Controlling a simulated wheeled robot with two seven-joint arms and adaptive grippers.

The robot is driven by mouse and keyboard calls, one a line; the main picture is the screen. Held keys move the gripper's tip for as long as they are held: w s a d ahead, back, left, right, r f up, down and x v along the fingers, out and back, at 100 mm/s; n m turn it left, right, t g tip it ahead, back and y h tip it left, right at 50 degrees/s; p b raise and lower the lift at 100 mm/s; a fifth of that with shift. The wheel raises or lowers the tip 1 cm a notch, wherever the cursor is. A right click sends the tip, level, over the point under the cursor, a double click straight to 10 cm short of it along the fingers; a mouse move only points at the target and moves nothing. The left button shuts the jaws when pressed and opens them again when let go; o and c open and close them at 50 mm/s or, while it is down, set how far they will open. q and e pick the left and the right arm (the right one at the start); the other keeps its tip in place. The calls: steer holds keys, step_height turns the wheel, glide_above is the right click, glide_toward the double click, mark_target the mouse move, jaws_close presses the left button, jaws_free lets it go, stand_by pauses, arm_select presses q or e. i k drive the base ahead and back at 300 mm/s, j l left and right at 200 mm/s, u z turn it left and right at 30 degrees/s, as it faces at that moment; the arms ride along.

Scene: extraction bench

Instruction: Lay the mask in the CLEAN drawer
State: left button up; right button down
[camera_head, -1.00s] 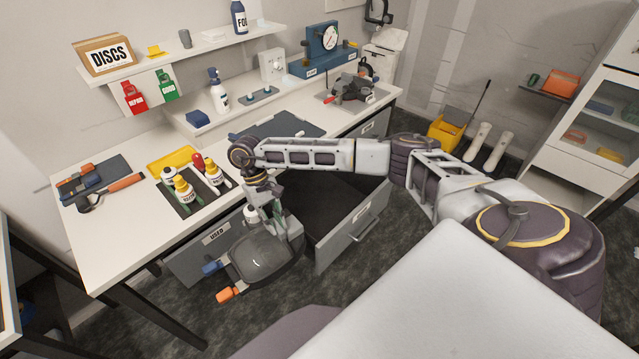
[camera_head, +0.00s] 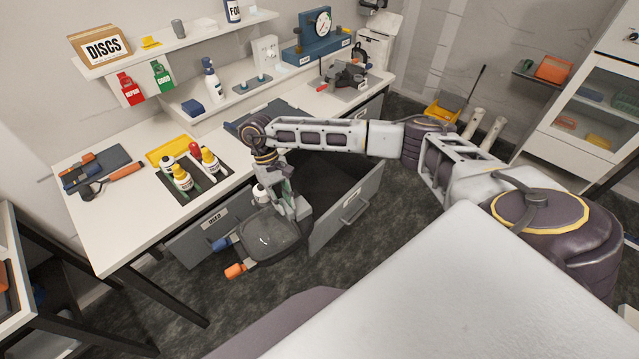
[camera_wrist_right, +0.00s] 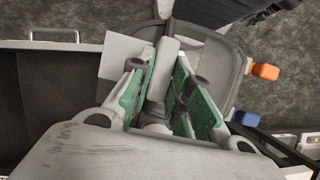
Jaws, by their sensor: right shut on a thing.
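The mask (camera_head: 270,237) has a dark see-through visor, a blue end piece and an orange end piece. My right gripper (camera_head: 283,200) is shut on it and holds it in the air, in front of the bench and left of the open drawer (camera_head: 343,212). In the right wrist view, my green-padded fingers (camera_wrist_right: 165,85) close around a part of the mask (camera_wrist_right: 222,72). The open drawer's dark inside (camera_wrist_right: 60,82) lies to the left there and looks empty where seen. No label is readable on its front. My left gripper is out of view.
A drawer labelled USED (camera_head: 212,222) is beside the open one, behind the mask. Several bottles stand on a dark mat (camera_head: 200,187) on the bench (camera_head: 105,225). My right arm passes over the open drawer and hides part of it. Dark floor lies below.

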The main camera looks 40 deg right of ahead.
mark_target(317, 204)
steer(key=k+l+z, duration=0.2)
steer(key=k+z, duration=0.25)
steer(key=k+l+z, duration=0.3)
steer(key=z, duration=0.15)
